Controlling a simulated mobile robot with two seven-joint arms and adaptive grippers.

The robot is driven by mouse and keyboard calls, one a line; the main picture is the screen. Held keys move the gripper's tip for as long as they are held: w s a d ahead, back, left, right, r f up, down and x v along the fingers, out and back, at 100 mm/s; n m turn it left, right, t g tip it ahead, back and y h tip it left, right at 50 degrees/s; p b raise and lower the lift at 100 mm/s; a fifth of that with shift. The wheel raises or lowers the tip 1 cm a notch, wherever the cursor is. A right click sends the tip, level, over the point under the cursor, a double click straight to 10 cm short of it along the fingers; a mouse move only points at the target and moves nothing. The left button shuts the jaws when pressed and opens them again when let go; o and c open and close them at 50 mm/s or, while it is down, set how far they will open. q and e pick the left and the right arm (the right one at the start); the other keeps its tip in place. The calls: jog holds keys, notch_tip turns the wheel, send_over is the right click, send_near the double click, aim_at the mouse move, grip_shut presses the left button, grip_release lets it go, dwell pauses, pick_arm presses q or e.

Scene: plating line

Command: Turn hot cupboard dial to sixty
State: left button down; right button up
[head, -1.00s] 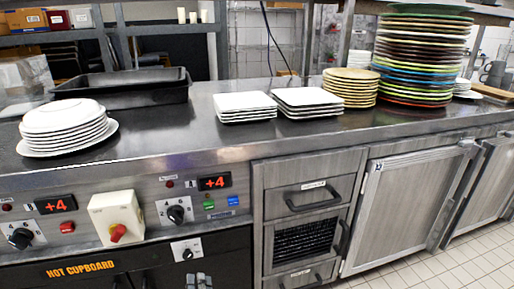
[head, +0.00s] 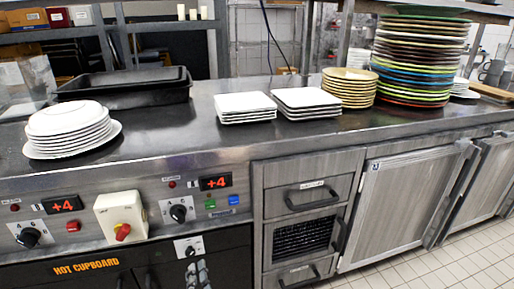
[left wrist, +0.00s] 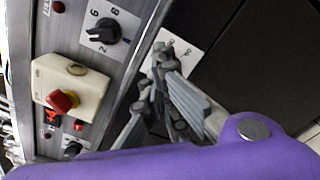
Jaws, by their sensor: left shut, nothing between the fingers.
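The front panel has a small black dial on a white plate (head: 190,248), low beside the orange "HOT CUPBOARD" label (head: 86,266). Two larger black dials sit higher, one at far left (head: 28,236) and one in the middle (head: 178,212); the middle one also shows in the left wrist view (left wrist: 103,32). My left gripper (head: 197,268) is shut and empty, just below the small dial in the head view. My right gripper is not in view.
A white switch box with a red knob (head: 121,217) sticks out left of the small dial. Red displays (head: 215,182) read +4. Plate stacks (head: 70,130) and black trays (head: 125,88) stand on the counter (head: 165,128). Drawers (head: 310,196) are to the right.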

aim_at(190, 251)
pick_arm(q)
jog(key=w+n, duration=0.1)
jog(key=w, duration=0.1)
jog(key=w+a+n+b, duration=0.1)
jog(key=w, duration=0.1)
jog(key=w+n, duration=0.1)
jog(key=w, duration=0.1)
jog(key=shift+w+a+n, duration=0.35)
jog(key=shift+n, duration=0.05)
jog(key=shift+r, duration=0.25)
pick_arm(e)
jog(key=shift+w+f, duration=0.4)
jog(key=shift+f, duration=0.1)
pick_arm(q)
jog(key=shift+w+a+r, duration=0.15)
jog(key=shift+a+r, duration=0.05)
jog(key=shift+a+f+b, duration=0.15)
jog(key=shift+f+b, duration=0.1)
jog(key=shift+b, duration=0.3)
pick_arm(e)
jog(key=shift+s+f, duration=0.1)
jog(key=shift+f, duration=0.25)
pick_arm(q)
jog(key=shift+f, duration=0.1)
jog(key=shift+d+f+b, duration=0.2)
jog(key=shift+d+b, duration=0.1)
jog(key=shift+b, duration=0.3)
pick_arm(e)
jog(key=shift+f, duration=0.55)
